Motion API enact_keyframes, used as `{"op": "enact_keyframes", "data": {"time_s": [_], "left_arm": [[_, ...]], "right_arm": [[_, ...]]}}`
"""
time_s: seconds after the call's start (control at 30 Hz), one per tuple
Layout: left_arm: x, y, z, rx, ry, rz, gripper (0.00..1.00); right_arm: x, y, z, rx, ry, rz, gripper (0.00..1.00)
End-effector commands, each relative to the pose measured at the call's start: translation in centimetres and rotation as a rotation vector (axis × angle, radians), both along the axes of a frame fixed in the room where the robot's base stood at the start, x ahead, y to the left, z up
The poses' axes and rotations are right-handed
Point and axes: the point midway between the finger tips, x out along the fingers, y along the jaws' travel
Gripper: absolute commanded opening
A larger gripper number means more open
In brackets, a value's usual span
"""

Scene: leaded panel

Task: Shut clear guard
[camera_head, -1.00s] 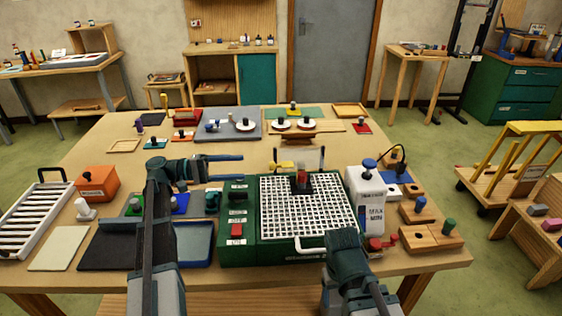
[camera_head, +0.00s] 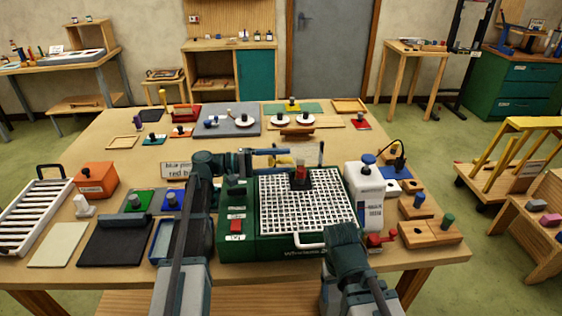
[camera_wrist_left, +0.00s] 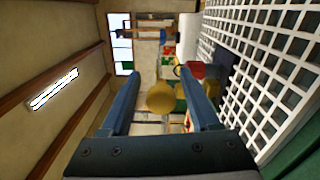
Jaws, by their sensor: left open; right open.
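A green machine (camera_head: 236,243) with a white grid top (camera_head: 320,207) stands at the table's front middle. A clear guard (camera_head: 321,153) appears to stand upright at its back edge; its see-through pane is hard to make out. My left gripper (camera_head: 289,158) is open at the grid's back left, pointing right, near the guard. In the left wrist view, a yellow rounded thing (camera_wrist_left: 161,97) shows between its spread fingers, with no contact visible. My right gripper (camera_head: 346,243) is open at the machine's front right; its fingertips are hard to see.
A red block with a dark knob (camera_head: 300,177) rests on the grid. A white bottle (camera_head: 365,196) stands close on the right. Wooden blocks (camera_head: 432,234) lie at the right edge.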

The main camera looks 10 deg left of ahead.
Motion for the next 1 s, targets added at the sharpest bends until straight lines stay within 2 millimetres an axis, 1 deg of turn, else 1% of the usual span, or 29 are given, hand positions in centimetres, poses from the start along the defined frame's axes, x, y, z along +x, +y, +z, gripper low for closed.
{"op": "enact_keyframes", "data": {"time_s": [0.1,0.33,0.47,0.5,0.57,0.6,0.67,0.7,1.0], "left_arm": [[0.06,-0.32,0.0,0.0,0.0,-0.001,0.62],[0.08,-0.31,0.0,0.0,0.0,0.0,0.62],[0.08,-0.3,0.0,0.0,0.0,0.0,0.39],[0.07,-0.29,0.0,0.0,0.0,0.0,0.32],[0.07,-0.29,0.0,0.0,0.0,0.0,0.21],[0.07,-0.28,0.0,0.0,0.0,0.0,0.14],[0.08,-0.28,0.0,0.0,0.0,0.0,0.03],[0.08,-0.28,0.01,0.0,0.0,0.0,0.0],[0.09,-0.27,0.01,0.0,0.0,0.001,0.0]], "right_arm": [[0.0,0.0,0.0,0.0,0.0,0.0,0.73],[0.0,0.0,0.0,0.0,0.0,0.0,0.73],[0.0,0.0,0.0,0.0,0.0,0.0,0.73],[0.0,0.0,0.0,0.0,0.0,0.0,0.73],[0.0,0.0,0.0,0.0,0.0,0.0,0.73],[0.0,0.0,0.0,0.0,0.0,0.0,0.73],[0.0,0.0,0.0,0.0,0.0,0.0,0.73],[0.0,0.0,0.0,0.0,0.0,0.0,0.73],[0.0,0.0,0.0,0.0,0.0,0.0,0.73]]}}
